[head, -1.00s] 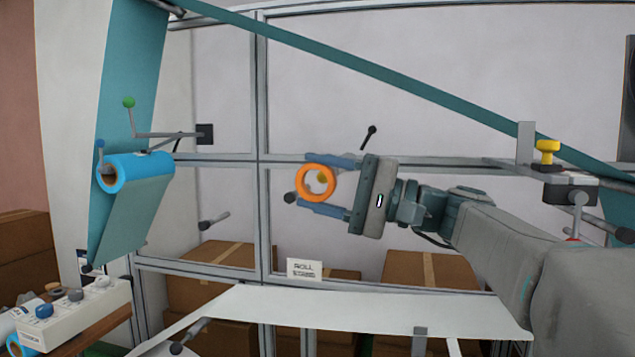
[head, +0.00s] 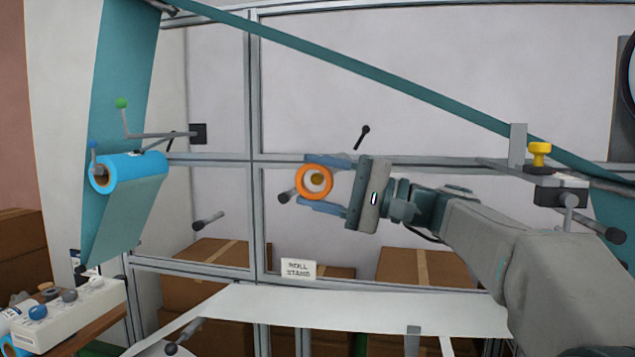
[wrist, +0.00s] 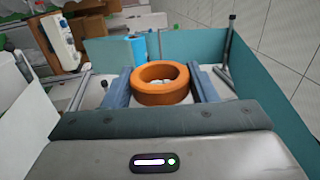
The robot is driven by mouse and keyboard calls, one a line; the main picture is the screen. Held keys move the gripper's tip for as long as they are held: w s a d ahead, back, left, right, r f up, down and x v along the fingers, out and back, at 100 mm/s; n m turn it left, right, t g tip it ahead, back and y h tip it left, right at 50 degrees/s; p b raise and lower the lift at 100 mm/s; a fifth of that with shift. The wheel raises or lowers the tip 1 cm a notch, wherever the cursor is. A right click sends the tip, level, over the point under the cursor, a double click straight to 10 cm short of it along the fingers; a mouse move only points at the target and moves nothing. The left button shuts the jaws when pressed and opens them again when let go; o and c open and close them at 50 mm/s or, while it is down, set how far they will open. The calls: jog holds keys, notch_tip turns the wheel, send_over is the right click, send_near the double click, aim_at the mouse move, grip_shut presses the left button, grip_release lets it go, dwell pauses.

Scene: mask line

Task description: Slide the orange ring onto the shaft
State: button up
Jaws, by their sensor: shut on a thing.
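The orange ring (head: 301,188) is held in the air with its hole facing the head camera. My gripper (head: 309,180) is shut on it, one blue finger above and one below. In the wrist view the ring (wrist: 160,97) sits between both fingers of my gripper (wrist: 158,82). A round yellow-brown end (head: 317,179) shows through the hole, near its middle; it may be the shaft's tip. I cannot tell whether it is behind the ring or inside it. A dark-tipped grey bar (head: 286,197) sticks out at the ring's lower left.
Other dark-tipped bars stick out at the left (head: 207,222) and above right (head: 361,137). A blue roll (head: 128,172) with teal web hangs at the left. A teal band (head: 380,75) crosses above. A white panel (head: 340,305) and a "ROLL STAND" sign (head: 298,268) lie below.

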aim_at(337, 170)
jog(key=shift+w, duration=0.1)
jog(key=shift+w+d+p, duration=0.25)
jog(key=shift+w+p, duration=0.3)
jog(key=shift+w, duration=0.65)
jog(key=shift+w+d+p, duration=0.25)
jog(key=shift+w+p, duration=0.3)
jog(key=shift+w, duration=0.6)
jog(key=shift+w+r, duration=0.1)
jog(key=shift+w+d+p, duration=0.25)
jog(key=shift+w+p, duration=0.45)
jog(key=shift+w, duration=0.5)
jog(key=shift+w+d+p, duration=0.25)
jog(key=shift+w+p, duration=0.45)
jog(key=shift+w, duration=0.45)
jog(key=shift+w, duration=0.1)
jog(key=shift+w+d+p, duration=0.25)
jog(key=shift+w+p, duration=0.65)
jog(key=shift+w, duration=0.3)
jog(key=shift+w+d+p, duration=0.2)
jog(key=shift+w+p, duration=0.65)
jog(key=shift+w, duration=0.3)
jog(key=shift+w, duration=0.1)
